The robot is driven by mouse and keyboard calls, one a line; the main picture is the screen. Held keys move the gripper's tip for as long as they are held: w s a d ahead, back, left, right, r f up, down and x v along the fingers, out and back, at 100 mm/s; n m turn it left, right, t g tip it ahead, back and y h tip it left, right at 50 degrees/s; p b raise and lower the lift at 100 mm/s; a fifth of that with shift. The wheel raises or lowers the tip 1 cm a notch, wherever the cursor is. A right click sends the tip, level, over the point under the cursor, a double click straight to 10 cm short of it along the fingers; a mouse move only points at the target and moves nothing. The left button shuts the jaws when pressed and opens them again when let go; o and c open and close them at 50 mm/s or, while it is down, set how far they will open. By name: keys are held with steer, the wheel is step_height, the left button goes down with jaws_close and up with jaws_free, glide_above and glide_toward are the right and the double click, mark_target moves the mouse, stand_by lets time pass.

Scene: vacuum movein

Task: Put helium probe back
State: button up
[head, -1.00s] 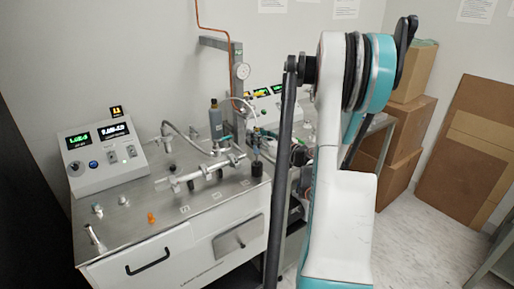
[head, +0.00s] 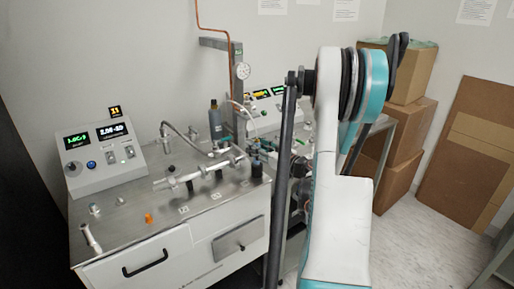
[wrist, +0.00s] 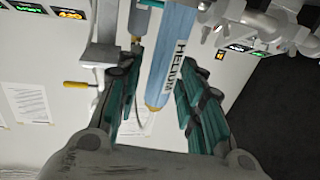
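A blue cylinder lettered HELIUM (wrist: 172,60), with an orange end, shows in the wrist view. It lies between or behind my fingers; the depth is unclear. A slim grey nozzle-like piece (wrist: 137,22) with a thin curved hose is beside it, near my left finger; I cannot tell which of the two is the probe. My gripper (wrist: 158,78) has its teal fingers spread, with a gap between the left finger and the cylinder. In the head view a blue-grey bottle (head: 216,122) with a dark top stands upright at the back of the bench; my arm mostly hides the gripper there.
The steel-topped bench (head: 130,215) carries a metal manifold (head: 205,170), a display console (head: 100,150) and a small orange piece (head: 148,218). A gauge (head: 242,71) hangs on a post behind. Cardboard boxes (head: 405,130) stand at the right. The bench's front left has bare room.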

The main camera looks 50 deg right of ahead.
steer(key=shift+r, duration=0.15)
steer(key=shift+r+p, duration=0.2)
steer(key=shift+p, duration=0.15)
steer(key=shift+s+r+p, duration=0.2)
steer(key=shift+r+p, duration=0.05)
steer(key=shift+p, duration=0.05)
steer(key=s+a+p, duration=0.1)
steer(key=s, duration=1)
steer(key=shift+s+f+p, duration=0.15)
steer(key=shift+s+p, duration=0.15)
steer(key=shift+p, duration=0.05)
steer(key=shift+o, duration=0.2)
stand_by(1.1)
